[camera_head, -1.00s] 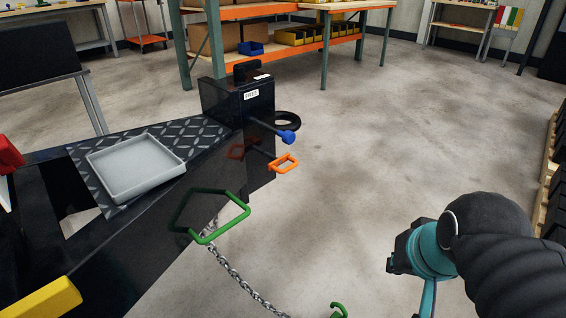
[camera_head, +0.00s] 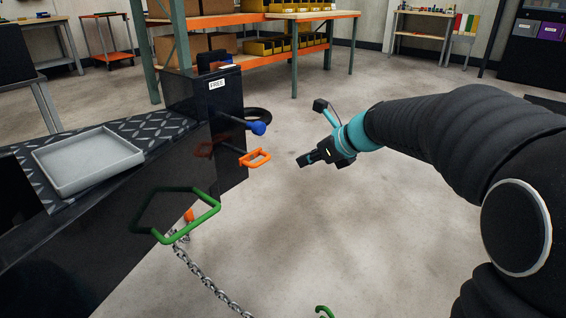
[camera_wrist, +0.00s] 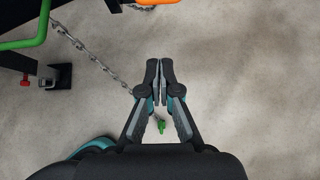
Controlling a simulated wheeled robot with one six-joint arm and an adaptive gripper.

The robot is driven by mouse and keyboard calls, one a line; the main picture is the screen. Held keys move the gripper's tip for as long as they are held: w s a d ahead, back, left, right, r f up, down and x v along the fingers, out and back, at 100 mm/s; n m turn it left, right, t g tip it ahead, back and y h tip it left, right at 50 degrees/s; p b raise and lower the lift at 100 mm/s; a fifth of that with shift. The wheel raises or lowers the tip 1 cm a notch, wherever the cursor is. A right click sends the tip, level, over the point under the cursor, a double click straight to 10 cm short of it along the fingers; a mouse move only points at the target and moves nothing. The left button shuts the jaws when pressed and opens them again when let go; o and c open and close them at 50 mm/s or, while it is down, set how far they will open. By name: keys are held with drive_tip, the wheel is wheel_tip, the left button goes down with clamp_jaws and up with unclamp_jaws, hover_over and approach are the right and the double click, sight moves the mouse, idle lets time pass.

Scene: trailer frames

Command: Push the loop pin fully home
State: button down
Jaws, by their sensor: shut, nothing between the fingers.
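An orange loop (camera_head: 256,158) sticks out from the side of the black post (camera_head: 215,110) marked FREE, on a shaft that stands clear of the face. Part of the orange loop shows at the top edge of the wrist view (camera_wrist: 157,2). Just above it is a blue-knobbed pin (camera_head: 256,128). A larger green loop (camera_head: 205,219) sticks out lower and nearer. My gripper (camera_head: 304,161) is to the right of the orange loop, apart from it, pointing toward it. In the wrist view its fingers (camera_wrist: 159,66) are together and empty.
A chain (camera_head: 205,283) hangs below the green loop, and a green hook (camera_head: 324,311) is near the bottom edge. A grey tray (camera_head: 88,160) rests on the tread plate. Shelving (camera_head: 270,50) stands behind. The floor (camera_head: 400,230) around my gripper is clear.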

drive_tip(key=w+a+r+b+x, duration=0.1)
drive_tip(key=r+b+x, duration=0.1)
drive_tip(key=x, duration=1)
drive_tip(key=shift+w+a, duration=0.2)
drive_tip(key=shift+a, duration=0.1)
drive_tip(key=shift+r, duration=0.1)
